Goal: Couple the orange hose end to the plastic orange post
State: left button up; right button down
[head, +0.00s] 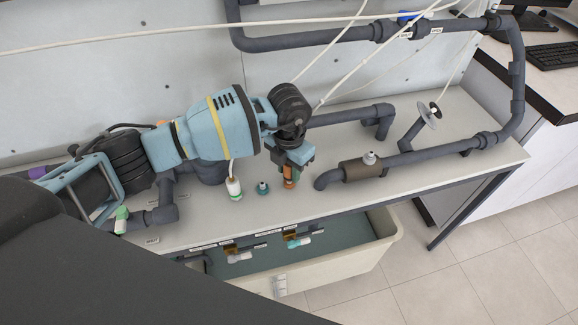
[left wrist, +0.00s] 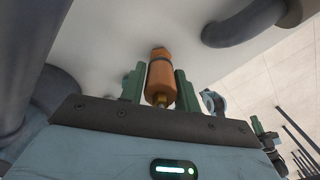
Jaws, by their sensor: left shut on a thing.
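My left gripper (head: 289,178) reaches down to the bench, just left of the open pipe end. It is shut on an orange cylindrical piece (head: 290,172). In the left wrist view, this orange piece (left wrist: 161,82) sits between the two green fingers, with a brass-coloured end towards the palm. I cannot tell whether it is the hose end or a post, and no hose shows on it. A small orange spot (head: 161,123) shows behind my left arm, mostly hidden; I cannot tell what it is. My right gripper is not in view.
A white hose end with a green ring (head: 234,188) and a teal post (head: 263,187) stand left of the gripper. Dark pipe (head: 420,155) with a brown sleeve (head: 361,170) runs along the right. White hoses cross above. A cream tub (head: 345,264) is below the bench edge.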

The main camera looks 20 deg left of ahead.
pick_arm(q)
jog(key=shift+f, duration=0.6)
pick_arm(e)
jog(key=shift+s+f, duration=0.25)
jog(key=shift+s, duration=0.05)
pick_arm(q)
jog(key=shift+f+b, duration=0.3)
jog(key=shift+f, duration=0.1)
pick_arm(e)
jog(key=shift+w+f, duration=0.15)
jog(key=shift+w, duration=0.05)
pick_arm(q)
jog(key=shift+f, duration=0.2)
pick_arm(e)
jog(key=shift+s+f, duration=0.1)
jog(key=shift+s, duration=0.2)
pick_arm(q)
jog(key=o, duration=1.1)
jog(key=shift+c, duration=0.2)
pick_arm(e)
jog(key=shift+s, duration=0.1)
pick_arm(q)
notch_tip(320, 180, up, 7)
jog(key=shift+f, duration=0.2)
jog(key=shift+r, duration=0.65)
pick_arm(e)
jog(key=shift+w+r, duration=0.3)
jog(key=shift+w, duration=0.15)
